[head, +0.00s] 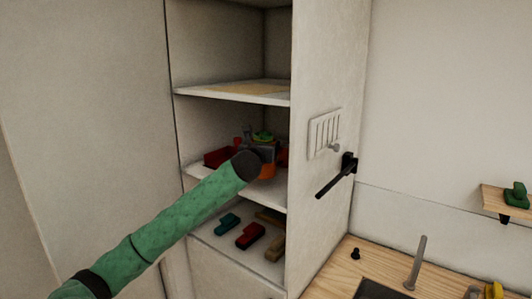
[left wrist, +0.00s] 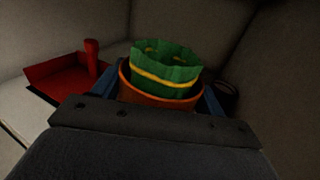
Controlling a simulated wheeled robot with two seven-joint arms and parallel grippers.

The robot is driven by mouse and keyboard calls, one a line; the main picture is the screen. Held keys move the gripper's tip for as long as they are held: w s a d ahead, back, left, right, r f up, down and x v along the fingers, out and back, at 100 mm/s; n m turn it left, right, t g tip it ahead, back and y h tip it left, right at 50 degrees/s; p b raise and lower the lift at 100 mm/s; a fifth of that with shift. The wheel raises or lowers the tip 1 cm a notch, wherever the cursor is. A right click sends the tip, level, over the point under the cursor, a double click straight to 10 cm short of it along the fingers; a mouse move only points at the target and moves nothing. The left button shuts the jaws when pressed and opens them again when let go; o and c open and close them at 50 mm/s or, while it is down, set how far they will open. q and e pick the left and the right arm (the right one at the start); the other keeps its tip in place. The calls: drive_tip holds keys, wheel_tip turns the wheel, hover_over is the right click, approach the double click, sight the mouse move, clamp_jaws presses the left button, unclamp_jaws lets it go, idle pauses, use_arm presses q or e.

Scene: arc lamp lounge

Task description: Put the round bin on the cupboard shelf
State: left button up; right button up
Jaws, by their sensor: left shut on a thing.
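The round bin is orange, with a green crinkled thing with a yellow band (left wrist: 165,68) inside it. In the left wrist view the bin's orange rim (left wrist: 150,92) stands between the blue fingers of my left gripper (left wrist: 168,98). The gripper is shut on the bin. In the head view the bin (head: 268,172) is inside the open cupboard, at the middle shelf (head: 240,187), partly hidden by my left wrist. I cannot tell whether its base touches the shelf. My right gripper is not in view.
A red tray-like thing with an upright post (left wrist: 62,75) is left of the bin. A dark thing (left wrist: 226,92) is close on its right. The upper shelf (head: 235,91) holds a flat tan sheet. Several small coloured things, one red (head: 250,236), lie on the lower shelf.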

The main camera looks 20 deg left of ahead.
use_arm(q)
drive_tip(key=shift+w, duration=1.55)
drive_tip(key=shift+w+f, duration=0.1)
drive_tip(key=shift+f, duration=1.6)
drive_tip(key=o, duration=1.7)
drive_tip(key=shift+f, duration=0.15)
drive_tip(key=shift+c, duration=0.2)
drive_tip(key=s, duration=1.2)
drive_tip(key=shift+d, duration=0.25)
